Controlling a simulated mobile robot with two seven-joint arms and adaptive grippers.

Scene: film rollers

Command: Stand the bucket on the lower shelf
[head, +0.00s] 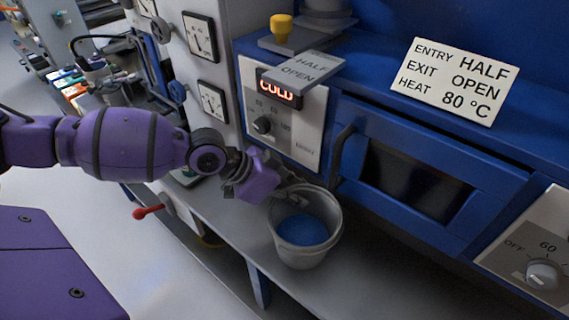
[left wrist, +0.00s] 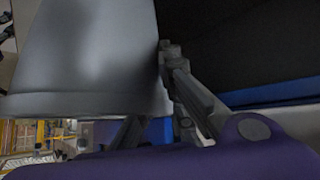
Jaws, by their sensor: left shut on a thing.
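The bucket (head: 303,255) is grey, with blue inside, and looks upright in the head view. It is over or on the grey shelf (head: 345,285) below the blue machine; I cannot tell whether its base touches. My left gripper (head: 284,193) is shut on the bucket's rim at its upper left. In the left wrist view the bucket (left wrist: 85,55) fills the upper left, with a finger of the gripper (left wrist: 168,85) against its wall. The bucket hides part of the shelf. My right gripper is not in view.
The blue oven door (head: 400,180) with its handle stands just behind and right of the bucket. A red-handled lever (head: 148,211) sticks out at the left. A panel with a lit COLD display (head: 279,90) is above my gripper. The shelf right of the bucket looks clear.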

